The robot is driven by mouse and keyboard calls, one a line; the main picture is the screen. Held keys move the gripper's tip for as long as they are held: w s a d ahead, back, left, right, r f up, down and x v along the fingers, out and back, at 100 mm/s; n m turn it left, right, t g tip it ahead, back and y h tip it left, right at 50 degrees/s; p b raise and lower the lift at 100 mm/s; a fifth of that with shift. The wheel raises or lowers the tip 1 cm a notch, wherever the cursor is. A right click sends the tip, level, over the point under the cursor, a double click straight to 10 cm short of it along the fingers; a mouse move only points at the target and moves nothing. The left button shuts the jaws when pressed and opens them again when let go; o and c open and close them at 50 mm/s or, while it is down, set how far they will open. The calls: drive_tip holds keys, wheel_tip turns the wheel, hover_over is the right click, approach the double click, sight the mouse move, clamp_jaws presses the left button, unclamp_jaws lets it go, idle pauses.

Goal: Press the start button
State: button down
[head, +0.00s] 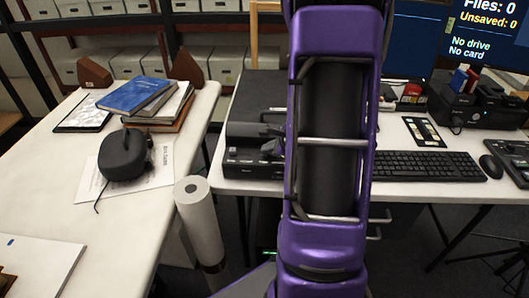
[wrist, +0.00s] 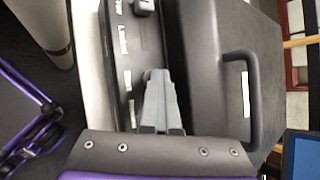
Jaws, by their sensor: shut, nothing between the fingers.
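A black machine (head: 252,165) stands on the white desk, left of my purple arm in the head view. In the wrist view its dark front panel (wrist: 120,45) carries small white labels and markings. A raised dark knob (wrist: 144,7) sits at the top of that view. My gripper (wrist: 156,76) is shut, with its grey fingers together and empty, pointing at the machine right beside the labelled panel. The fingertips overlap a small dark part there; I cannot tell whether they touch it. I cannot make out which control is the start button. My arm hides part of the machine's right side.
A dark lid or case with a handle (wrist: 250,95) lies beside the fingers. A white paper roll (head: 200,220) stands between the two tables. The left table holds stacked books (head: 150,100) and a black device (head: 124,155). A keyboard (head: 420,165) and monitors are at right.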

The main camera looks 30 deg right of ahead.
sight(268, 157)
drive_tip(key=shift+r+p, duration=0.45)
drive_tip(key=shift+r, duration=0.35)
wheel_tip(268, 157, up, 5)
drive_tip(key=p, duration=0.3)
idle(0.7)
